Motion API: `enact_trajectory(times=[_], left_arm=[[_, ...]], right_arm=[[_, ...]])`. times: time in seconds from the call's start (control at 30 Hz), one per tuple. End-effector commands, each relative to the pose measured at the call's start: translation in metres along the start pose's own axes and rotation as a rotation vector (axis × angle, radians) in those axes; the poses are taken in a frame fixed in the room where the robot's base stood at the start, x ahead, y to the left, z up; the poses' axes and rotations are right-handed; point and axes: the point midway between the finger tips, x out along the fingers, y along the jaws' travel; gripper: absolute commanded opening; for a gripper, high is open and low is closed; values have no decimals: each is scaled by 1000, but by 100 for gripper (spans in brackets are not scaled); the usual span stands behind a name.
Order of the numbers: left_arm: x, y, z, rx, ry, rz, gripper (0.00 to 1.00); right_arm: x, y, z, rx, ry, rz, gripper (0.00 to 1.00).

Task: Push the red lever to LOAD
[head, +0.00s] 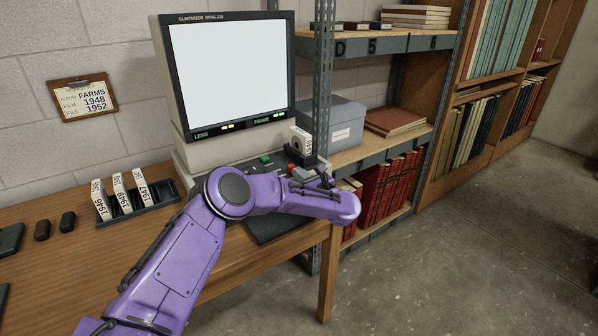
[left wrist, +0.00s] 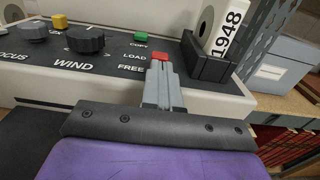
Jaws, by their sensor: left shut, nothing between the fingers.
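The red lever (left wrist: 160,56) shows in the left wrist view as a red knob on the machine's control panel (left wrist: 113,57), beside the printed words LOAD and FREE. Its knob appears level with LOAD, but its lower part is hidden behind my fingers. It also shows small in the head view (head: 291,168). My left gripper (left wrist: 160,72) is shut and empty. Its grey fingertips are right at the near side of the red knob; I cannot tell whether they touch it. In the head view the left gripper (head: 304,174) is over the panel's right part. My right gripper is not in view.
A reel box marked 1948 (left wrist: 226,34) stands in a dark holder (left wrist: 205,65) just right of the lever. A green button (left wrist: 141,38) and WIND knob (left wrist: 85,39) lie to the left. The screen (head: 230,65) rises behind; metal shelving (head: 322,90) stands close right.

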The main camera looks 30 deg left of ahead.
Motion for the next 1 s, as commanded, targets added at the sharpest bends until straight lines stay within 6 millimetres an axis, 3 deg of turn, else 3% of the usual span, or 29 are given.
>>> enact_trajectory(times=[0.43, 0.7, 1.0], left_arm=[[9, 0, 0, 0, 0, -1, 0], [36, 3, -7, -1, 0, -3, 0], [45, 8, 0, 1, 0, 1, 0]], right_arm=[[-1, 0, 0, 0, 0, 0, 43], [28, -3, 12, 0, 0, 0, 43], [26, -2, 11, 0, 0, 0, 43]])
